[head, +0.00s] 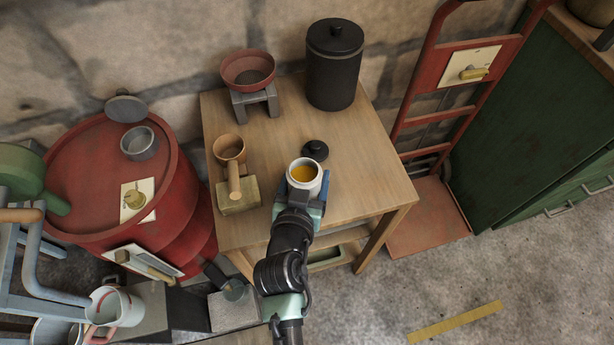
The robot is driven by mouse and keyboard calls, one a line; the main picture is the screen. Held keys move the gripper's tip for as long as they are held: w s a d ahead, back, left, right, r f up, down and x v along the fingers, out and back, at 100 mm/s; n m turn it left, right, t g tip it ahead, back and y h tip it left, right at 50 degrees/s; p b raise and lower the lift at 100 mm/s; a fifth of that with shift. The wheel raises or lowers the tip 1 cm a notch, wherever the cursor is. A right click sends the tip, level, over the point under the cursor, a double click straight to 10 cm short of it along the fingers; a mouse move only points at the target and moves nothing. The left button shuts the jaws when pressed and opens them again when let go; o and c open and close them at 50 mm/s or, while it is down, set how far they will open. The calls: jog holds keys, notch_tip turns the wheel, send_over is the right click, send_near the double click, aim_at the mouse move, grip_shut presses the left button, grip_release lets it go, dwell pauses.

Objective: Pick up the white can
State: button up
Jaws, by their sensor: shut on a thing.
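The white can (304,164) is an open white cylinder with yellow-orange contents, seen from above over the right-middle part of the wooden table (350,195). My gripper (303,184) reaches in from the front and is shut on the can, with its fingers at the can's sides. The can looks upright. I cannot tell whether its base touches the tabletop, as my gripper hides its lower part.
A small black lid (316,150) lies just behind the can. A wooden ladle (232,165) rests on a block (238,196) to the left. A red bowl (248,70) on a grey stand and a black canister (333,65) stand at the back. The table's right side is clear.

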aim_at(307, 170)
jog(key=shift+r+p, duration=1.05)
jog(key=shift+r, duration=3.4)
jog(key=o, duration=1.1)
grip_shut()
